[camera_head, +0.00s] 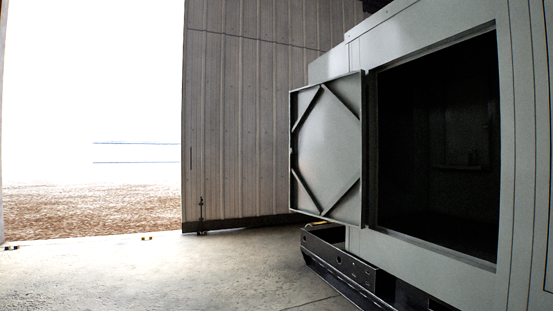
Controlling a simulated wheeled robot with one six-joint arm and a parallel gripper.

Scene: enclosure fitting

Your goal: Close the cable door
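The cable door (327,155) is a grey panel with a raised rim and diagonal braces across its corners. It stands wide open, swung out to the left of a dark rectangular opening (438,150) in the grey enclosure (430,262). Its hinged side is at the opening's left edge, and its braced face is toward me. The inside of the opening is mostly too dark to make out. My gripper does not show in this view.
A dark base rail (340,262) sticks out under the enclosure near the floor. A corrugated wall panel (240,130) stands behind the door, beside a bright open doorway (90,110).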

